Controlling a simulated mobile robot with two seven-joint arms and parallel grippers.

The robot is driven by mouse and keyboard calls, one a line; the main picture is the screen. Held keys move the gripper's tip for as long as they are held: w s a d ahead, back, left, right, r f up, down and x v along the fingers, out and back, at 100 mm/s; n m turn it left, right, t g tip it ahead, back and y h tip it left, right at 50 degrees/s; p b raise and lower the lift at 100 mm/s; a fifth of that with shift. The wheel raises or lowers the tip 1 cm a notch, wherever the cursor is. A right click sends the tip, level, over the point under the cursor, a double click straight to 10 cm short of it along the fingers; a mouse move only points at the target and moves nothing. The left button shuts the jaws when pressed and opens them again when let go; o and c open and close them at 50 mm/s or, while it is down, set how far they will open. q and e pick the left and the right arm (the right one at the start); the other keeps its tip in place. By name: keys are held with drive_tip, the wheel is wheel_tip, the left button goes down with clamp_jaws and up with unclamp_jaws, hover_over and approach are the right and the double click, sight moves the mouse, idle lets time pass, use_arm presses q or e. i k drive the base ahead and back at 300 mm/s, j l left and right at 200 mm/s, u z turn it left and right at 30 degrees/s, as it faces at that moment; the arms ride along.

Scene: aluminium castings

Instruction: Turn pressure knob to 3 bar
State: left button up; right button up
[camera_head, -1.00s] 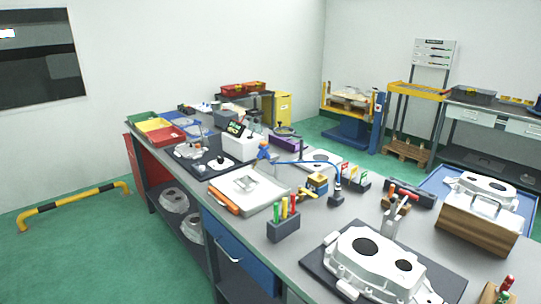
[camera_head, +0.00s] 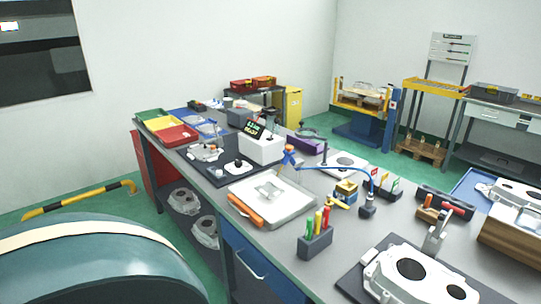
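A white instrument box (camera_head: 261,148) with a dark, green-lit display (camera_head: 255,129) stands on the workbench, near its far end. No pressure knob or bar scale can be made out at this size. A small blue and orange fitting (camera_head: 288,155) stands beside the box, and a blue hose (camera_head: 335,170) runs from it to the right, towards a small dark block (camera_head: 367,210). Neither of my grippers is in view.
The grey workbench (camera_head: 285,240) holds a white tray-like plate (camera_head: 272,197), a pen holder (camera_head: 316,243), and a casting (camera_head: 415,280) on a dark mat. Colored bins (camera_head: 175,134) stand at its far left. A yellow-black rail (camera_head: 80,201) stands on the green floor.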

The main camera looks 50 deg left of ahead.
sight(238, 163)
drive_tip(key=j+z, duration=0.3)
drive_tip(key=j, duration=0.2)
drive_tip(key=k+j+z, duration=0.1)
drive_tip(key=j+z, duration=0.25)
drive_tip(key=j, duration=0.15)
drive_tip(key=k+j+z, duration=0.1)
drive_tip(key=j, duration=0.25)
drive_tip(key=k+j+z, duration=0.1)
drive_tip(key=j, duration=0.3)
drive_tip(key=k+j+z, duration=0.15)
drive_tip(key=j, duration=0.2)
drive_tip(key=k+j, duration=0.1)
drive_tip(key=j, duration=0.25)
drive_tip(key=k+j, duration=0.1)
drive_tip(key=j, duration=0.25)
drive_tip(key=k+j, duration=0.1)
drive_tip(key=j, duration=0.2)
